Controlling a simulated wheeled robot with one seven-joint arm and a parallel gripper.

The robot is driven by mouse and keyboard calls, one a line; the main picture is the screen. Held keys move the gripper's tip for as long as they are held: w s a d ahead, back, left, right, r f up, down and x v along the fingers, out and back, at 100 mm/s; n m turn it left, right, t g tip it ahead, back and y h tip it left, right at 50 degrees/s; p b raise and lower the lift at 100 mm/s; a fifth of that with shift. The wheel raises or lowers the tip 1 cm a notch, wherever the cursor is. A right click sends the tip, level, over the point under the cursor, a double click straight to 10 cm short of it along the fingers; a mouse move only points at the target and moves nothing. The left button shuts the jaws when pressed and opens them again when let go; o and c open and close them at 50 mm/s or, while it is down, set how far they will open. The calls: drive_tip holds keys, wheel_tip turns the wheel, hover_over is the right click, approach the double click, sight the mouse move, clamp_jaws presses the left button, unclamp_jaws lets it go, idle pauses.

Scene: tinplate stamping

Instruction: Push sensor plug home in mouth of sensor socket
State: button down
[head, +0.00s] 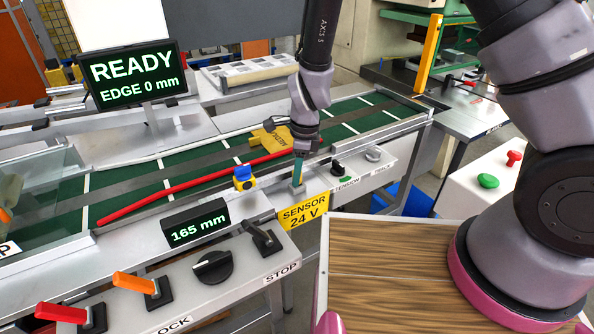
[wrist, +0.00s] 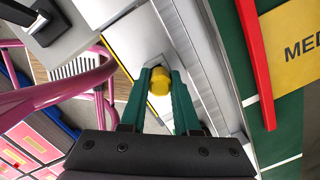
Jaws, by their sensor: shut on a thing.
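My gripper (head: 298,174) points down at the front rail of the line, above the yellow SENSOR 24 V label (head: 304,213). In the wrist view, my gripper's teal fingers (wrist: 159,92) are shut on the yellow sensor plug (wrist: 159,80). The sensor socket seems to be the small grey block (head: 297,189) directly under the fingertips in the head view. The fingers hide the plug there, and I cannot tell how deep it sits in the socket mouth.
A blue and yellow part (head: 243,179) stands on the rail to the left. A red bar (head: 190,183) lies along the green belt (head: 150,199). A yellow tag (head: 270,138) lies behind my gripper. Black switches (head: 212,267) and a wooden-topped surface (head: 385,270) are in front.

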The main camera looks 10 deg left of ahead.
drive_tip(key=shift+f, duration=0.25)
drive_tip(key=c, duration=0.6)
unclamp_jaws()
drive_tip(key=shift+o, duration=0.2)
drive_tip(key=shift+r, duration=0.1)
drive_tip(key=r, duration=0.6)
drive_tip(key=d+r, duration=0.1)
drive_tip(key=r, duration=0.3)
drive_tip(key=shift+d, duration=0.1)
drive_tip(key=shift+d+r, duration=0.1)
drive_tip(key=shift+r, duration=0.2)
